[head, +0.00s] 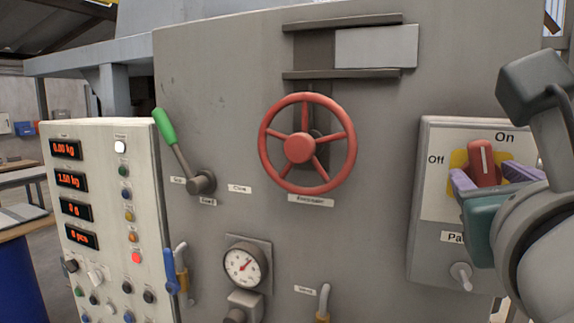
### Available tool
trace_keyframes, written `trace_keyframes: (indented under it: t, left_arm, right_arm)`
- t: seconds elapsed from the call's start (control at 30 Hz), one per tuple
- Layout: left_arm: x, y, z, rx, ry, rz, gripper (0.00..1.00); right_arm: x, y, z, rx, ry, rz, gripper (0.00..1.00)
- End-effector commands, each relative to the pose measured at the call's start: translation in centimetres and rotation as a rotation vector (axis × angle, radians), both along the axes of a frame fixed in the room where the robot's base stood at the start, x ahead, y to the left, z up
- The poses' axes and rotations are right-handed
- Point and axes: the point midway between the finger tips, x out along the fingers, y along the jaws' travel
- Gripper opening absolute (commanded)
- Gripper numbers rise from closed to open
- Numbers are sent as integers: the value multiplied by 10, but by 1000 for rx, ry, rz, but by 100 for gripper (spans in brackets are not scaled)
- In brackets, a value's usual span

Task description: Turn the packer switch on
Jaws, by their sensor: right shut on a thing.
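The packer switch is a red rotary knob (483,160) with a white line, on a yellow plate, on a grey box (432,190) at the right of the head view. "Off" is printed to its left and "On" to its upper right. The white line stands nearly upright, between the two words. My right gripper (490,178) has its purple fingers on either side of the knob and is shut on it. The gripper hides the knob's lower part and part of the label below. My left gripper is not in view.
A red handwheel (299,147) and a green-handled lever (166,127) are on the grey machine front, left of the switch box. A small toggle (461,275) sits below the switch. A control panel (105,215) with red displays stands at the far left.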

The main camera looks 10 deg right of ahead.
Motion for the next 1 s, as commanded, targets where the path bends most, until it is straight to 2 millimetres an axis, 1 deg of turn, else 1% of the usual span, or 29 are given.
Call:
trace_keyframes:
  t: [0.1, 0.2, 0.3, 0.5, 0.53, 0.6, 0.87, 1.0]
  left_arm:
    - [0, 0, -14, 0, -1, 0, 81]
    - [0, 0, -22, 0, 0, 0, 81]
    - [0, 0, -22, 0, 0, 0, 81]
    - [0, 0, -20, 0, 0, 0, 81]
    - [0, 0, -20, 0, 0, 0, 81]
    - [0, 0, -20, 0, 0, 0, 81]
    - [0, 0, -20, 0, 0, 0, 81]
    - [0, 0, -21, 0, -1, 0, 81]
  right_arm:
    - [-1, -1, -4, 97, -59, -3, 0]
    - [-1, -2, -3, 197, -122, -2, 0]
    - [-1, -2, 0, 232, -145, -2, 0]
    - [-1, -2, 1, 231, -143, -2, 0]
    - [-1, -2, 1, 231, -143, -2, 48]
    - [-1, -2, 1, 230, -143, -2, 55]
    - [-1, -2, 1, 230, -142, -1, 55]
    - [1, 3, 0, 231, -142, -1, 55]
